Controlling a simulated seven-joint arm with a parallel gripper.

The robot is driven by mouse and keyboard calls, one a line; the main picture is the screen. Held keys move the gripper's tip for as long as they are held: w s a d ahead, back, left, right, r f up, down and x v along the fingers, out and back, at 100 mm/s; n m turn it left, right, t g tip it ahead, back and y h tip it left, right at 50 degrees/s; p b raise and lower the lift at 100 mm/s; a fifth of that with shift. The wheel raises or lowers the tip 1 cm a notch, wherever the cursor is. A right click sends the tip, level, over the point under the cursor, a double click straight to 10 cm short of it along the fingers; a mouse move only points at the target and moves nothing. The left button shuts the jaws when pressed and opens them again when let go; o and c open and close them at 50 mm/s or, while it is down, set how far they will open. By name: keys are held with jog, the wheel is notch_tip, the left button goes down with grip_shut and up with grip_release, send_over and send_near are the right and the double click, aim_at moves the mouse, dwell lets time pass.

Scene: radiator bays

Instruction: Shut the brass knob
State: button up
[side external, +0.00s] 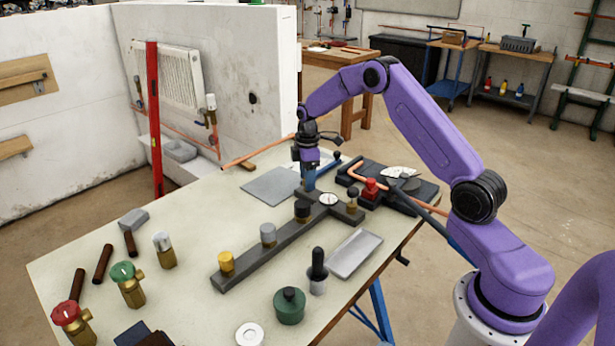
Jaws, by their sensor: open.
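A dark bar (250,258) lies diagonally on the table and carries a row of knobs. The knob nearest the front-left end is yellow, brass-looking (227,262). A grey knob (268,235) and a black knob (302,211) follow along the bar. A small dark-topped knob (352,197) stands on the short arm at the bar's far end, beside a round white dial (328,199). My gripper (309,172) points down over the bar's far end, away from the yellow knob. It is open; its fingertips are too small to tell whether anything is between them.
A grey tray (355,254), a green pot (289,306) and a black-handled tool (318,270) stand right of the bar. Red (72,322) and green (128,283) valves stand at left. Copper pipe and a red fitting (370,189) lie behind.

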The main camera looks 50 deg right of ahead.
jog(key=c, duration=1.1)
jog(key=shift+o, duration=0.2)
jog(key=shift+m, duration=0.4)
jog(key=m, duration=0.4)
jog(key=shift+m, duration=0.3)
jog(key=m, duration=0.9)
jog(key=shift+m, duration=0.4)
jog(key=m, duration=0.4)
jog(key=shift+m, duration=0.3)
